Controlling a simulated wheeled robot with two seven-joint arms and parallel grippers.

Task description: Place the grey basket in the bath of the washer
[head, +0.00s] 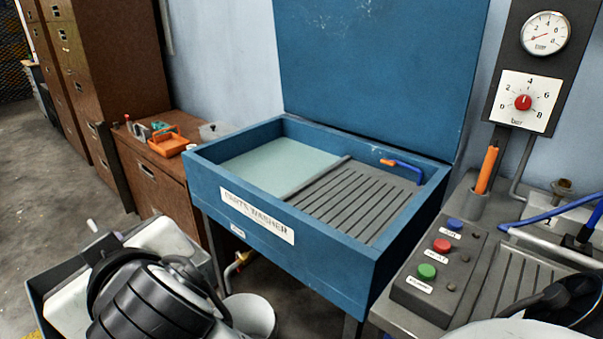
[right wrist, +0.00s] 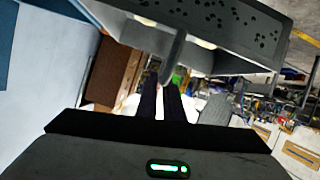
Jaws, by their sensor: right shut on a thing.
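The blue parts washer (head: 345,255) stands in the middle of the head view with its lid (head: 380,70) raised. Its bath (head: 275,160) is the pale green area at the left, with no basket in it. A slatted draining area (head: 355,200) fills the right side. The grey basket (right wrist: 225,38) with dark holes is at the top of the right wrist view, only partly shown. My right gripper (right wrist: 163,90) is shut on the basket's curved grey handle (right wrist: 178,62). The basket and both gripper fingertips do not show in the head view. My left gripper is not in view.
A blue-ended orange nozzle (head: 400,168) lies over the washer's back right. A button box (head: 437,260) stands on a bench to the right. A wooden cabinet (head: 165,185) with an orange tray (head: 170,144) is at the left. A white bucket (head: 252,316) is in front.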

